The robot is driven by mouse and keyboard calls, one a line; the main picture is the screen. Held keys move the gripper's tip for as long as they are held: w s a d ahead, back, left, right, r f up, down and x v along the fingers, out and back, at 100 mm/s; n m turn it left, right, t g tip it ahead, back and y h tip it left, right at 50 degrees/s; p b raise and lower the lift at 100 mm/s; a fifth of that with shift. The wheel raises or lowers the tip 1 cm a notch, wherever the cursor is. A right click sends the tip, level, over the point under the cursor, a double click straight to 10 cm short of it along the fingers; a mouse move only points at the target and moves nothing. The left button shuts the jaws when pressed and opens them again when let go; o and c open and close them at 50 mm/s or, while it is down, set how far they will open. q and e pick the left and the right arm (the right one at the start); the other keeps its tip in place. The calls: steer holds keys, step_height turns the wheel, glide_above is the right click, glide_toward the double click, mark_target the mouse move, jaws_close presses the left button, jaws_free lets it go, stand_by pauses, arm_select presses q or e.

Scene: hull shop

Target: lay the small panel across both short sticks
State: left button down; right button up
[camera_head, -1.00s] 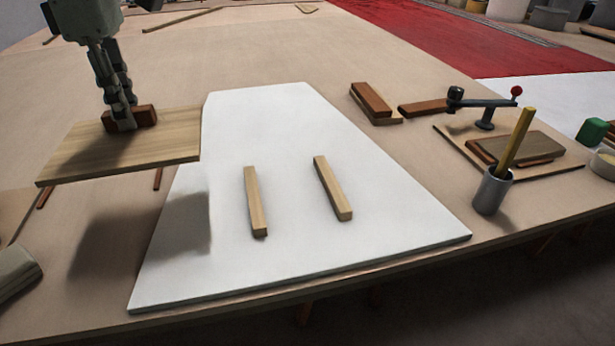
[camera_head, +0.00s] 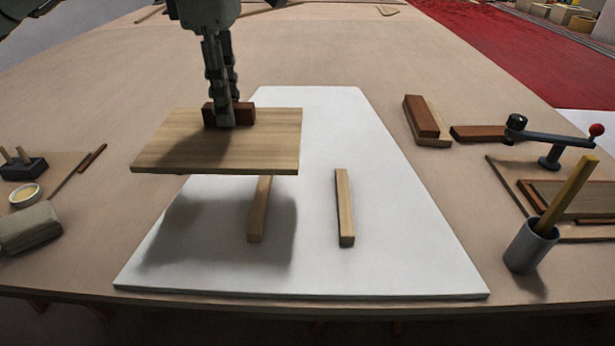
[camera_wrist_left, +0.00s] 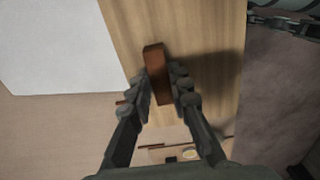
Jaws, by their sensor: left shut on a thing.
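The small panel (camera_head: 205,150) is a light wooden board with a dark red-brown grip block (camera_head: 243,115) on top. My left gripper (camera_head: 226,117) is shut on that block and holds the panel level above the table; its shadow falls below. In the left wrist view the fingers (camera_wrist_left: 160,85) clasp the block (camera_wrist_left: 156,72) on the panel (camera_wrist_left: 205,45). Two short sticks lie apart on the white sheet: the left stick (camera_head: 258,215), its far end hidden by the panel, and the right stick (camera_head: 345,210), in full view. My right gripper is not seen.
The white sheet (camera_head: 400,265) lies on the tan table. At right are wooden blocks (camera_head: 422,117), a clamp (camera_head: 550,150), and a grey cup (camera_head: 530,248) with a yellow stick. At left are a pale block (camera_head: 28,230) and a small round dish (camera_head: 25,195).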

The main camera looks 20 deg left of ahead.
mark_target(300, 122)
arm_select(q)
steer(key=w+d+f, duration=0.1)
steer(key=d+f, duration=0.1)
steer(key=d, duration=0.1)
steer(key=w+d+f, duration=0.1)
steer(key=d+f, duration=0.1)
steer(key=d, duration=0.1)
steer(key=d+f+p, duration=0.1)
steer(key=d, duration=0.2)
steer(key=shift+w+d+f, duration=0.2)
steer(key=shift+w+f, duration=0.2)
step_height(300, 122, down, 4)
steer(key=shift+d+f, duration=0.1)
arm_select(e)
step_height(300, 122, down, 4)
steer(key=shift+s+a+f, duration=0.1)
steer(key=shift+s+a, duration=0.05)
arm_select(q)
steer(key=shift+f, duration=0.1)
